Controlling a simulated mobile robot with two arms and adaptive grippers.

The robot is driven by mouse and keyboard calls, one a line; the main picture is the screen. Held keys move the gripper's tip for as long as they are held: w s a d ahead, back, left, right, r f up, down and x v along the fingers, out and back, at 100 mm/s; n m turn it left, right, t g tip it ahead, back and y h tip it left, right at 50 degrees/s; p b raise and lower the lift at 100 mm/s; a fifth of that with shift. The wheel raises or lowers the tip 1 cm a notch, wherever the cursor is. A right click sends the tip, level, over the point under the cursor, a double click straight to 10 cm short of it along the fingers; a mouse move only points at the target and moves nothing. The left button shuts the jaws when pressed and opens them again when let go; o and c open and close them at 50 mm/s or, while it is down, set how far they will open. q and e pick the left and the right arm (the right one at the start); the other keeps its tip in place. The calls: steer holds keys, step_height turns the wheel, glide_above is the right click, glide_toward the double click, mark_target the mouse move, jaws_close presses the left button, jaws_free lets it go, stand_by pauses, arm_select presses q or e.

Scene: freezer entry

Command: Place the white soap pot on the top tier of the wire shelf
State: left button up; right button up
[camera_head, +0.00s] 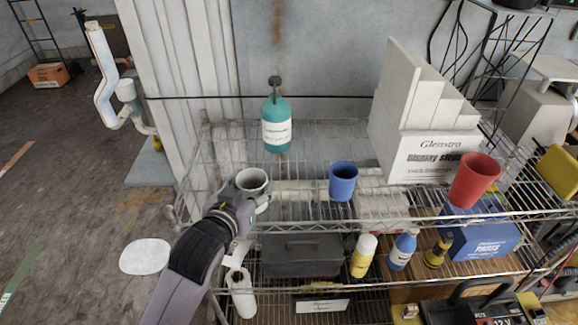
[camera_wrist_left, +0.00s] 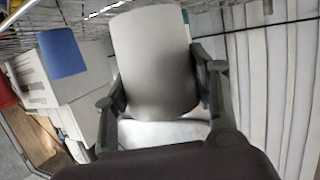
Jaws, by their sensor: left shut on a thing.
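The white soap pot (camera_head: 252,180) is in my left gripper (camera_head: 245,195), at the front left of the wire shelf's top tier (camera_head: 300,217). Its open rim faces up in the head view. In the left wrist view the pot (camera_wrist_left: 155,60) fills the space between the two fingers of the left gripper (camera_wrist_left: 160,95), which are shut on its sides. Whether its base touches the wires cannot be told. My right gripper does not show.
On the top tier stand a teal bottle (camera_head: 277,125) behind the pot, a blue cup (camera_head: 343,181) to its right, a white box (camera_head: 432,157) and a red cup (camera_head: 474,180). Bare wire lies between pot and blue cup. A lower tier holds a grey toolbox (camera_head: 301,256) and bottles.

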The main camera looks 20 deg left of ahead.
arm_select(q)
steer(key=shift+w, duration=0.4)
steer(key=w+p, duration=0.3)
steer(key=w, duration=1.4)
steer(key=shift+f, duration=0.1)
steer(key=shift+w+f, duration=0.1)
steer(key=shift+f, duration=0.05)
step_height(320, 180, down, 3)
steer(key=shift+r+p, duration=0.1)
steer(key=shift+p, duration=0.5)
steer(key=shift+f, duration=0.25)
steer(key=shift+d+f, duration=0.1)
steer(key=o, duration=1.1)
steer(key=shift+o, duration=0.2)
